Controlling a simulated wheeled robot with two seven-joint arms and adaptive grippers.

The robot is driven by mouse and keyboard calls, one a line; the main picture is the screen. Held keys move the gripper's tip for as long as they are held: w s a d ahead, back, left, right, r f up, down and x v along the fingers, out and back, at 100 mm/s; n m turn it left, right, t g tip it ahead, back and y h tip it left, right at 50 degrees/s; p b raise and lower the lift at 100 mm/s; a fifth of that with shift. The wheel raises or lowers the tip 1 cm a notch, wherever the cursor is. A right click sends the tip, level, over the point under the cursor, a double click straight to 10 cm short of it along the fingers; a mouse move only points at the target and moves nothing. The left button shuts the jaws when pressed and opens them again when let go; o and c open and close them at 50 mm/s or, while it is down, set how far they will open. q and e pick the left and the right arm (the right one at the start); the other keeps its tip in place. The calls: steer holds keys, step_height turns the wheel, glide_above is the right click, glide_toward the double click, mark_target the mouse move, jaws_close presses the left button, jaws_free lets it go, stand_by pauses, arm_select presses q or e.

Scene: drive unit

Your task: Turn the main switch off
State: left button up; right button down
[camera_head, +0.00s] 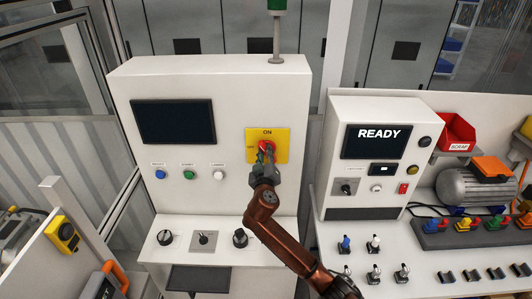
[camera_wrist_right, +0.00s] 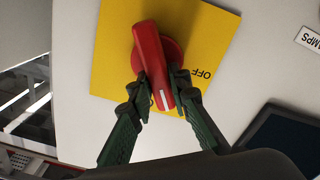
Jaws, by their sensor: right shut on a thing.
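The main switch (camera_head: 267,145) is a red rotary handle on a yellow plate (camera_head: 283,136) at the right of the tall white cabinet's front. The plate reads ON at the top. In the right wrist view the red handle (camera_wrist_right: 149,48) with a white mark stands in front of the yellow plate (camera_wrist_right: 112,40), whose OFF label shows beside it. My right gripper (camera_head: 265,157) is at the switch. In the wrist view its green fingers (camera_wrist_right: 160,84) lie on both sides of the handle, shut on it. In the head view the gripper hides part of the handle. My left gripper is out of view.
The cabinet has a dark screen (camera_head: 173,122), blue, green and white buttons, and several black knobs on a lower ledge. To the right stands a box with a READY display (camera_head: 377,141). A bench with a red bin (camera_head: 455,132) and a motor (camera_head: 475,188) is beside it.

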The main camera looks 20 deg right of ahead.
steer(key=n, duration=0.2)
steer(key=n+p, duration=0.2)
steer(key=n, duration=0.1)
steer(key=shift+w+a+f+n, duration=0.1)
steer(key=shift+a+f+n, duration=0.1)
steer(key=shift+a+n, duration=0.1)
steer(key=n+p, duration=0.1)
steer(key=n, duration=0.1)
steer(key=n+p, duration=0.1)
steer(key=n, duration=0.2)
steer(key=shift+f+p, duration=0.35)
steer(key=shift+f, duration=0.05)
steer(key=shift+a+n, duration=0.1)
steer(key=shift+n, duration=0.2)
steer(key=shift+f, duration=0.1)
steer(key=c, duration=1.8)
jaws_free()
steer(key=v, duration=1.2)
